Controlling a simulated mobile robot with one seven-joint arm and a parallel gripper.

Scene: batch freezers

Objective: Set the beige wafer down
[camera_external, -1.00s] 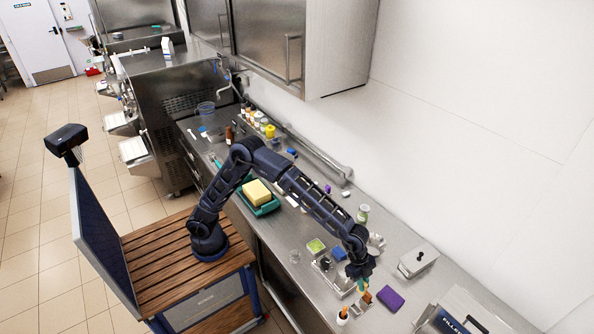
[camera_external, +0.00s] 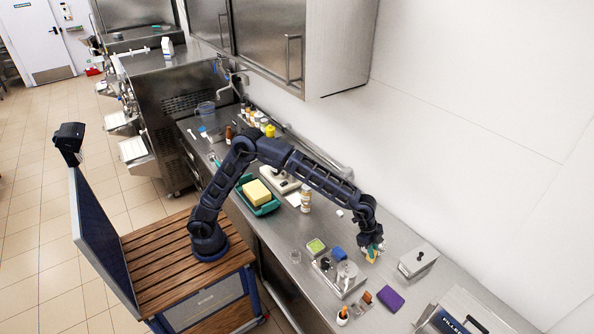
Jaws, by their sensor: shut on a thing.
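My gripper (camera_external: 372,249) is at the end of the outstretched arm, low over the steel counter (camera_external: 395,241), between the metal tray and the lidded metal box. It is shut on the beige wafer (camera_external: 371,257), a small pale piece showing below the greenish fingers. The fingers partly hide the wafer. I cannot tell whether the wafer touches the counter.
A metal tray with fittings (camera_external: 342,283) is left of the gripper, and a lidded metal box (camera_external: 418,262) is right. A purple block (camera_external: 390,299) and a white cup (camera_external: 342,317) are nearer. A bottle (camera_external: 306,199) stands farther back. Bare counter lies behind the gripper.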

